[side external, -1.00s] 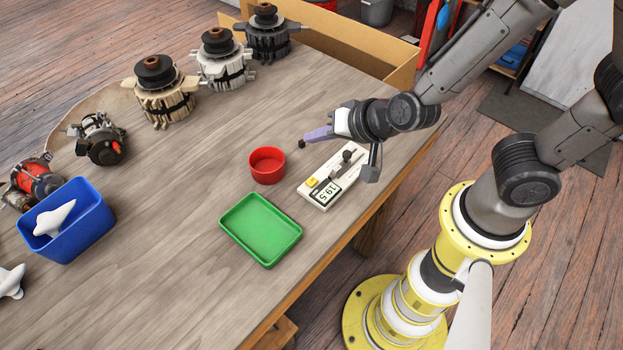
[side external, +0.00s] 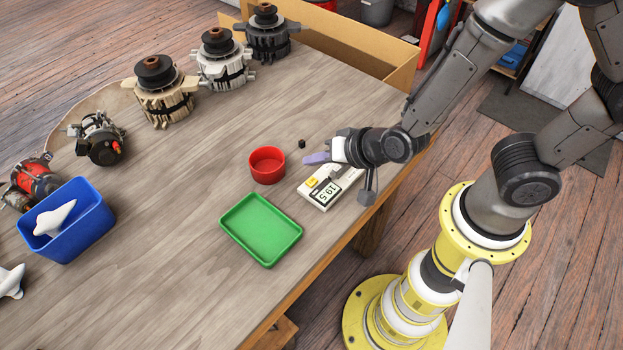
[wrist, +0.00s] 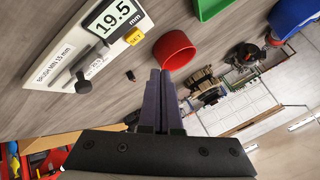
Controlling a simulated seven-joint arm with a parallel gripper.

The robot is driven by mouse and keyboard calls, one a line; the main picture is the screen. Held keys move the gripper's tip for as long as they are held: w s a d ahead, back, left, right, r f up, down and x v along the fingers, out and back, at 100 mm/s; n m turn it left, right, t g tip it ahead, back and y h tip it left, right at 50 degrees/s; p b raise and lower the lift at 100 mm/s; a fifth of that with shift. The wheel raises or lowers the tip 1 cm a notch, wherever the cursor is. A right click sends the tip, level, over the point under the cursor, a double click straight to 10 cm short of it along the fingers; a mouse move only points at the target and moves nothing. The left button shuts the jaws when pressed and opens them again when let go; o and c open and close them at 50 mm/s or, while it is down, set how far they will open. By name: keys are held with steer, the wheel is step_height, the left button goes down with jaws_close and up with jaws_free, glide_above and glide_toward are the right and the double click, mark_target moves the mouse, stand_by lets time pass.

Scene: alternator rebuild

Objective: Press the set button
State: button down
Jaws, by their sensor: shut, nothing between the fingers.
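The yellow set button (side external: 312,182) sits on a white gauge (side external: 318,203) lying on the table. In the wrist view the button (wrist: 133,36) is marked SET, beside a display (wrist: 113,17) reading 19.5 mm. A dark slide piece lies across the gauge, partly hidden by my arm in the side view. My gripper (side external: 308,158) is above the table beyond the gauge's far edge, apart from the button. In the wrist view its purple fingers (wrist: 160,74) are together and empty, pointing past the red bowl side, with the button to their left.
A small black block (side external: 302,144) lies by the fingertips. A red round bowl (side external: 267,165) and green tray (side external: 262,230) stand left of the gauge. A blue bin (side external: 68,225) and several alternator parts (side external: 165,92) are farther left. The middle table is clear.

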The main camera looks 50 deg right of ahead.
mark_target(315, 187)
steer(key=shift+f, duration=1.95)
steer(key=shift+f, duration=0.15)
stand_by(0.5)
steer(key=shift+f, duration=0.3)
steer(key=shift+f, duration=0.4)
stand_by(0.7)
steer(key=shift+r, duration=0.85)
steer(key=shift+r, duration=2.55)
